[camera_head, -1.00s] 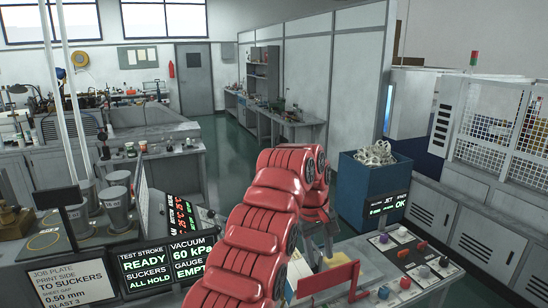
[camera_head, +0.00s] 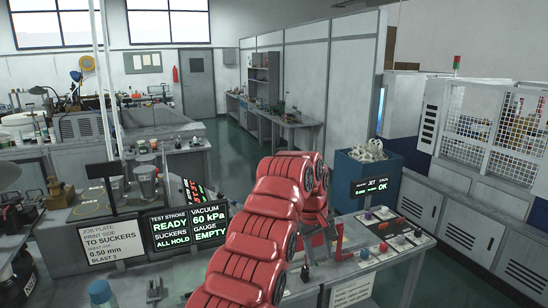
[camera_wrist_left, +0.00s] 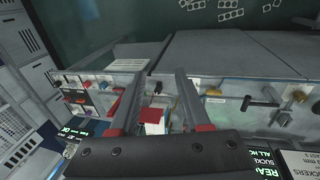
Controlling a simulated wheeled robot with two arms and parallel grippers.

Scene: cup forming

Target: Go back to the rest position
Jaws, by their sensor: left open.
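My left arm comes in from the bottom middle of the head view, its red segments arching up and then down. My left gripper (camera_head: 318,246) hangs at its end, mostly hidden by the arm, beside the control desk (camera_head: 410,262). The left wrist view shows the gripper (camera_wrist_left: 159,82) with its two grey fingers apart and nothing held between them. A red and white thing (camera_wrist_left: 153,120) shows behind the gap between the fingers; I cannot tell its distance. My right gripper is in neither view.
The desk carries several coloured knobs and a red bracket (camera_head: 340,245). A blue bin (camera_head: 370,178) with pale rings stands behind it. Black status screens (camera_head: 183,230) stand left of my arm. A fenced machine (camera_head: 490,140) is at the right. Green floor lies open behind the arm.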

